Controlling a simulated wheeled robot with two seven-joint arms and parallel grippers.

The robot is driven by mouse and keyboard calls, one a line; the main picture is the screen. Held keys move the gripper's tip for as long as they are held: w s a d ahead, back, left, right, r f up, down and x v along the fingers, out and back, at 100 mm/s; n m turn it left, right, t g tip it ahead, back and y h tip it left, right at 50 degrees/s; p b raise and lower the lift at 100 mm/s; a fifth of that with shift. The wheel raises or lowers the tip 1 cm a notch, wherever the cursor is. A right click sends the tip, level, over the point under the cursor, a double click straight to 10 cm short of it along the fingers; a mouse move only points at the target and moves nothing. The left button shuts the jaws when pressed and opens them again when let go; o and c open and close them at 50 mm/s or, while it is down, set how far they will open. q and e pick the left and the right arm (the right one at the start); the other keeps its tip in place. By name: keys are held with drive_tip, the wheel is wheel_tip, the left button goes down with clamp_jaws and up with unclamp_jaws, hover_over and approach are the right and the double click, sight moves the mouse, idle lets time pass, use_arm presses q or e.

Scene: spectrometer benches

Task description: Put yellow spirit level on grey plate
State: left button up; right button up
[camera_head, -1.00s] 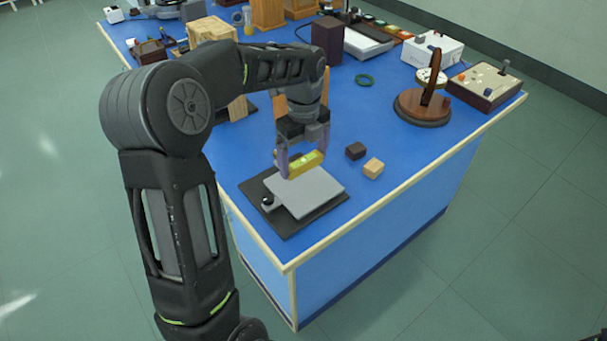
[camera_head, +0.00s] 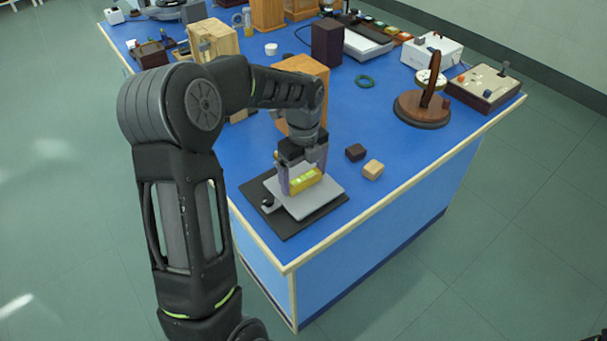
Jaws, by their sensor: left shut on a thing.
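The yellow spirit level (camera_head: 306,181) is between the fingers of my left gripper (camera_head: 303,180), which is shut on it. The level is over the grey plate (camera_head: 322,197), very low; I cannot tell whether it touches the plate. The grey plate lies on a dark base (camera_head: 285,224) near the front corner of the blue bench. A small black knob (camera_head: 267,203) sits at the plate's left side. The fingers hide part of the level and the plate's back.
A dark block (camera_head: 356,152) and a light wooden block (camera_head: 373,169) lie right of the plate. A wooden box (camera_head: 303,80) stands behind my left wrist. The bench edge (camera_head: 350,229) is close in front.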

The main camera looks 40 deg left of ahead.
sight(303, 178)
use_arm(q)
drive_tip(key=shift+f, duration=0.1)
drive_tip(key=o, duration=1.3)
wheel_tip(303, 178, up, 12)
